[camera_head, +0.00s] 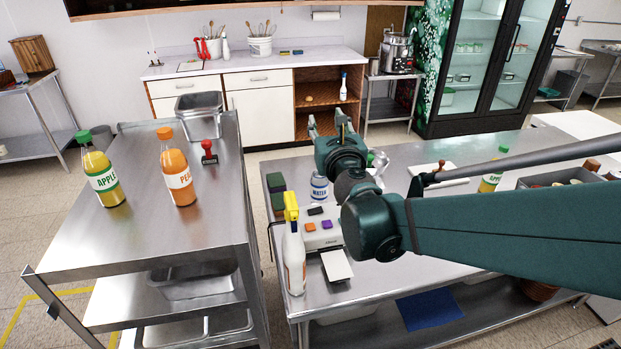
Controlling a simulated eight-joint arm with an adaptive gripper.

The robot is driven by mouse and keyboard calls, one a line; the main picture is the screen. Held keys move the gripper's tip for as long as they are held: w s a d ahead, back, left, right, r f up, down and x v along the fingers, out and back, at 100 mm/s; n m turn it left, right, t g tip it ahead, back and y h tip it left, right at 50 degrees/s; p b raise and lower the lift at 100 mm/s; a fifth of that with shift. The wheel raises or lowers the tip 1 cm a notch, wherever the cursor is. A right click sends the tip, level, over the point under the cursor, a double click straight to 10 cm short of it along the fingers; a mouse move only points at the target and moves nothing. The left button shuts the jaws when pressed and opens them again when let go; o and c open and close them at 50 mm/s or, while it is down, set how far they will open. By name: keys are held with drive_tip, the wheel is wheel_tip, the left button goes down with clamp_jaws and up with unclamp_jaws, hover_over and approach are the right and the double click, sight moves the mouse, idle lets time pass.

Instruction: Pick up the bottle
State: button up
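Several bottles are in view, and the task does not say which one. An apple juice bottle (102,180) with a green cap and an orange peach juice bottle (178,175) stand upright on the left steel cart. Another apple bottle (490,182) stands on the right steel table, partly hidden by my arm. A white spray bottle (294,258) with a yellow head stands at that table's front left corner. My gripper (328,122) is raised over the table's back left part, fingers apart and empty, to the right of the cart bottles and touching none.
The left cart (150,262) also holds a steel pan (199,113) and a red stamp (208,152). A can (319,187), a label printer and coloured blocks crowd the right table's left end. A floor gap separates cart and table.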

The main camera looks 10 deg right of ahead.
hover_over(320, 183)
drive_tip(key=s, duration=0.5)
wheel_tip(320, 183, down, 17)
drive_tip(key=shift+w+r, duration=0.1)
drive_tip(key=shift+w, duration=0.15)
drive_tip(key=shift+w+d, duration=0.15)
drive_tip(key=shift+w, duration=1.05)
drive_tip(key=shift+w, duration=0.1)
drive_tip(key=shift+w+d+b, duration=0.2)
drive_tip(key=shift+w+b, duration=0.55)
drive_tip(key=shift+w, duration=1.75)
clamp_jaws()
